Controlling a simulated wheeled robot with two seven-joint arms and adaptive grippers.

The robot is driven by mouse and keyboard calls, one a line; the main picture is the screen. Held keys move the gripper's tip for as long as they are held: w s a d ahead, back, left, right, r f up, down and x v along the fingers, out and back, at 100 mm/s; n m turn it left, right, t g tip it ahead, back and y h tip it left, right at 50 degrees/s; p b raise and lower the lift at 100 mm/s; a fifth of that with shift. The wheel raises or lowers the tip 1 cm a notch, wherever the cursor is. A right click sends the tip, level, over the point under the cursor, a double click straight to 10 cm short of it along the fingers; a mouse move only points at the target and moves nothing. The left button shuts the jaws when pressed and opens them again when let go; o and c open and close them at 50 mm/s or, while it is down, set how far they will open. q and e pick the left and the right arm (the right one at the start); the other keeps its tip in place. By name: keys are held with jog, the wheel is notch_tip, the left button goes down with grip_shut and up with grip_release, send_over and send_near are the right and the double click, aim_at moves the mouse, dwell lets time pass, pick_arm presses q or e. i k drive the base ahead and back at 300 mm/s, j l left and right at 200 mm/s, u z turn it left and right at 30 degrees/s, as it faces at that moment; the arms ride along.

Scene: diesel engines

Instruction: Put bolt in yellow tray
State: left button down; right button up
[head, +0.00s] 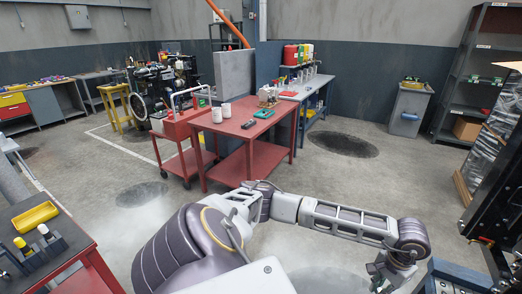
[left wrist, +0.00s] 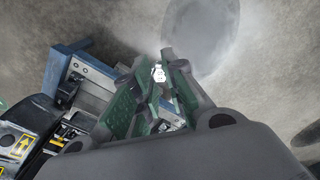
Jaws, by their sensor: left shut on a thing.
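The yellow tray (head: 35,217) lies on a dark-topped red bench at the left of the head view. My left gripper (head: 380,278) is at the lower right of that view, far from the tray and beside a blue frame. In the left wrist view my left gripper (left wrist: 157,82) has its green-padded fingers closed on a small pale metal piece, which looks like the bolt (left wrist: 158,73). Only its bright end shows; the rest is hidden between the fingers. My right gripper is not in view.
The blue frame (head: 452,274) stands close to the gripper and also shows in the left wrist view (left wrist: 92,72). Bottles in a dark holder (head: 40,250) stand in front of the tray. A red table (head: 240,130) stands mid-room. Open floor lies between.

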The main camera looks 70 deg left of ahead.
aim_at(36, 216)
jog(key=j+u, duration=0.5)
jog(key=i+j+u, duration=0.2)
jog(key=u, duration=0.25)
jog(key=i+j+u, duration=0.15)
jog(key=j+u, duration=0.2)
jog(key=u, duration=0.15)
jog(key=i+j+u, duration=0.2)
jog(key=u, duration=0.25)
